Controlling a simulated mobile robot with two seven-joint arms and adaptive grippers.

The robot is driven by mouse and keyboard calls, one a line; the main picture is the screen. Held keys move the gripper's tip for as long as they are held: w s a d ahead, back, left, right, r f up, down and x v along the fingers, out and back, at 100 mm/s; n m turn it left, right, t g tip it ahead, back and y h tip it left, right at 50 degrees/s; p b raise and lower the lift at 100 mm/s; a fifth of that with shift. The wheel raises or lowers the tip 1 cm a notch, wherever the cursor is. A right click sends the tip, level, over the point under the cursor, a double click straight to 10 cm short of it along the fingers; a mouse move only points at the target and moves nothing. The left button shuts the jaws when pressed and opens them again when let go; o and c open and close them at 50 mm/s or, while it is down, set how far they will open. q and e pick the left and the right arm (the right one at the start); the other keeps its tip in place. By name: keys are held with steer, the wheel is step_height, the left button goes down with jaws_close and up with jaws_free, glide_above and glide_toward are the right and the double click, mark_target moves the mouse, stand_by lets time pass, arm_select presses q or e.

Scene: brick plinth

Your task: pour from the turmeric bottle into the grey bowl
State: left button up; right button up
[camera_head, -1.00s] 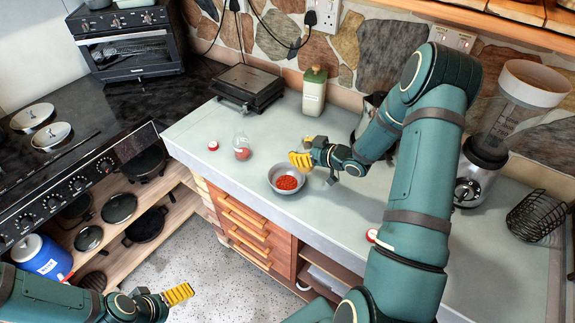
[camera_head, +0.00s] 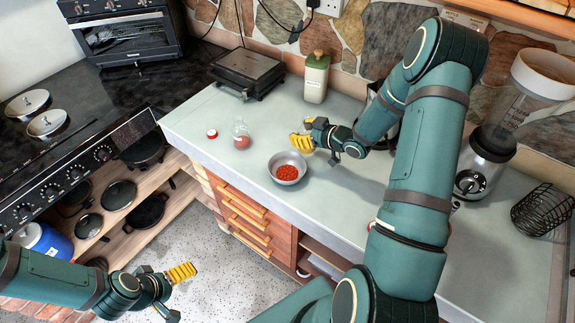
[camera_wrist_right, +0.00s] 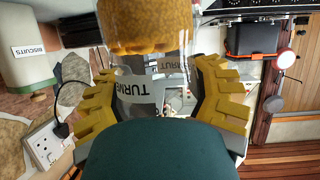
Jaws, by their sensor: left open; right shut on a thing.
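The grey bowl (camera_head: 274,173) sits on the pale counter near its front edge, with red contents inside. My right gripper (camera_head: 302,142) is just behind and right of the bowl, above the counter. In the right wrist view its yellow fingers are shut around the clear turmeric bottle (camera_wrist_right: 150,38). Orange-yellow powder lies at the bottle's base end, and the label appears upside down in that picture; the bottle looks upright. In the head view the bottle is mostly hidden by the gripper. My left gripper (camera_head: 182,272) is open and empty, low over the floor in front of the drawers.
A glass jar with red contents (camera_head: 241,140) and a red-and-white lid (camera_head: 212,134) stand left of the bowl. A dark grill (camera_head: 247,75), a cream canister (camera_head: 315,80), a blender (camera_head: 484,165) and a wire basket (camera_head: 543,207) are also on the counter (camera_head: 335,205).

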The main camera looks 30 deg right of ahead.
steer(key=shift+a+r, duration=0.1)
steer(key=shift+a, duration=0.05)
steer(key=shift+a+n+h+b, duration=0.35)
steer(key=shift+n+h+b, duration=0.25)
steer(key=shift+n+b, duration=0.3)
steer(key=a+f+n+h+b, duration=0.1)
steer(key=n+b, duration=0.1)
steer(key=a+f+n+h+b, duration=0.1)
steer(key=n+h, duration=0.1)
steer(key=shift+s+f+h+b, duration=0.1)
steer(key=shift+s+h+b, duration=0.05)
steer(key=shift+h+b, duration=0.2)
steer(key=shift+d+f, duration=0.1)
steer(key=shift+d, duration=0.05)
stand_by(0.4)
steer(key=shift+n, duration=0.3)
stand_by(0.3)
